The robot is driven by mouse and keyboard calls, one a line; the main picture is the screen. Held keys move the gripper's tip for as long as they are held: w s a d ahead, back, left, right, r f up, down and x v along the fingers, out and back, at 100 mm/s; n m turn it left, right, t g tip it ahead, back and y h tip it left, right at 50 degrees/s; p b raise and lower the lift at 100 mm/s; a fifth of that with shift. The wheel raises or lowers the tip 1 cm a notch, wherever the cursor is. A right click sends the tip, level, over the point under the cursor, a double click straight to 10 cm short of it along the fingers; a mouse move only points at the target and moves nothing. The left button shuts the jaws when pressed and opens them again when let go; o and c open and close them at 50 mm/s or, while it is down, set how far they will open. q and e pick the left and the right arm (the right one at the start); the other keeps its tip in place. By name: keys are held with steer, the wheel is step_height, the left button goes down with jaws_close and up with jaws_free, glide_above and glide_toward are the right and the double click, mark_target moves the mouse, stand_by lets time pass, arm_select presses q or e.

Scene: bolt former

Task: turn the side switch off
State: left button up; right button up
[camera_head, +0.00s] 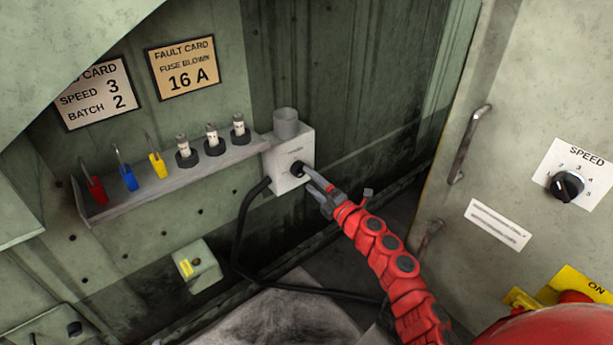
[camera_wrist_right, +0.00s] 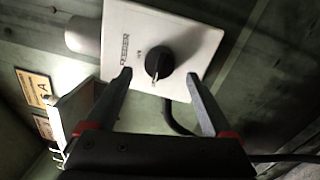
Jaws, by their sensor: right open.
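The side switch is a black rotary knob (camera_head: 297,169) on the front of a pale box (camera_head: 281,182) on the green wall. The right wrist view shows the knob (camera_wrist_right: 159,65) with a light pointer mark facing down in that picture, on the white box face (camera_wrist_right: 185,40). My right gripper (camera_head: 318,183) is at the box, just right of the knob in the head view. In the right wrist view its two fingers (camera_wrist_right: 157,76) are apart, one on each side of the knob. I cannot tell whether they touch it. My left gripper is not in view.
A shelf (camera_head: 150,192) with colored locks and several fuses runs left of the box. A black cable (camera_head: 240,225) hangs below the box. A panel with a SPEED dial (camera_head: 566,186) and a handle (camera_head: 468,145) stands at the right.

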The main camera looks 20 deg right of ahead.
steer(key=p+v, duration=0.1)
steer(key=v, duration=0.8)
steer(key=shift+a, duration=0.1)
